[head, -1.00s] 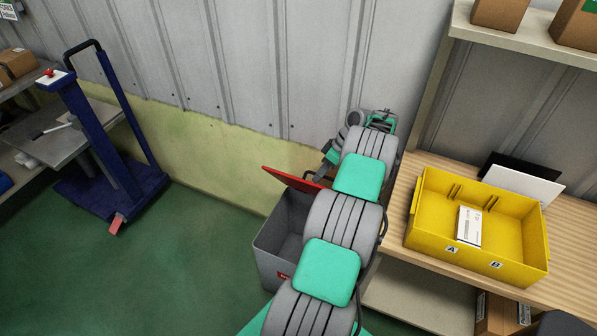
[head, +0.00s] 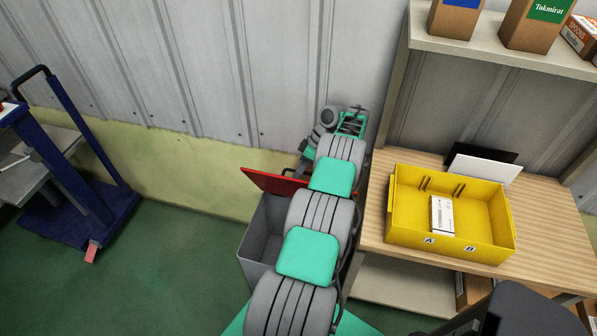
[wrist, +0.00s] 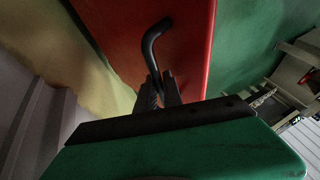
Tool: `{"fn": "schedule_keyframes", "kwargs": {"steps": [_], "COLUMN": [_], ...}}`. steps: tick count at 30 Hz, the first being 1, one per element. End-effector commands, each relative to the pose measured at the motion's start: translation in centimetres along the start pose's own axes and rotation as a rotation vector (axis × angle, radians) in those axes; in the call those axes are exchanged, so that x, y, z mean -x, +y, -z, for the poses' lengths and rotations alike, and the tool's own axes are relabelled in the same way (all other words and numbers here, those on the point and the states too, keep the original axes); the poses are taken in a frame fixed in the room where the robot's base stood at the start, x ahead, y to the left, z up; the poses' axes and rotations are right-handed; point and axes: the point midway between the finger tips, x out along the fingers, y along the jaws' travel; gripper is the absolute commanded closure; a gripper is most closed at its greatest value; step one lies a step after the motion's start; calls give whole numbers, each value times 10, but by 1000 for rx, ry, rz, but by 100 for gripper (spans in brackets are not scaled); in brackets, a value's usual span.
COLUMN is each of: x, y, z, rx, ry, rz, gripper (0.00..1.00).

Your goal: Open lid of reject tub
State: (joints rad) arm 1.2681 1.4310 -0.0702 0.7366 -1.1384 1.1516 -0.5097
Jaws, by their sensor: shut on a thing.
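The reject tub (head: 262,238) is a grey bin on the floor, left of the wooden bench and partly hidden by my arm. Its red lid (head: 272,181) is tilted up at the back, so part of the tub's inside shows. In the wrist view the lid (wrist: 190,60) fills the upper middle and carries a bent black handle (wrist: 152,45). My gripper (wrist: 158,88) is shut on the lower end of this handle. In the head view the fingers are hidden behind the lid and my arm.
A yellow tray (head: 400,232) marked A and B stands on the bench (head: 560,225) at right, with a white box (head: 442,215) inside. A blue trolley (head: 85,185) stands at far left. Green floor (head: 150,270) is clear left of the tub. The wall is close behind.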

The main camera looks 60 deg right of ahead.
Motion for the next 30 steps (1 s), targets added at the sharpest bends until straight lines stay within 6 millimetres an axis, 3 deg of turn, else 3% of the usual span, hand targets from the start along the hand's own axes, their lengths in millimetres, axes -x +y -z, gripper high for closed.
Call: {"fn": "schedule_keyframes", "kwargs": {"steps": [2, 3, 10, 20, 26, 30], "x": [-3, -3, -2, 0, 27, 27], "y": [-1, -1, -1, -1, -10, -14], "z": [-2, -2, 1, 1, 12, 9], "rx": [-4, -3, 2, 1, 3, 2], "ry": [-3, -3, -2, 0, -1, -1], "rz": [5, 5, 4, 1, 0, -1], "gripper": [100, 87, 68, 68, 68, 68]}}
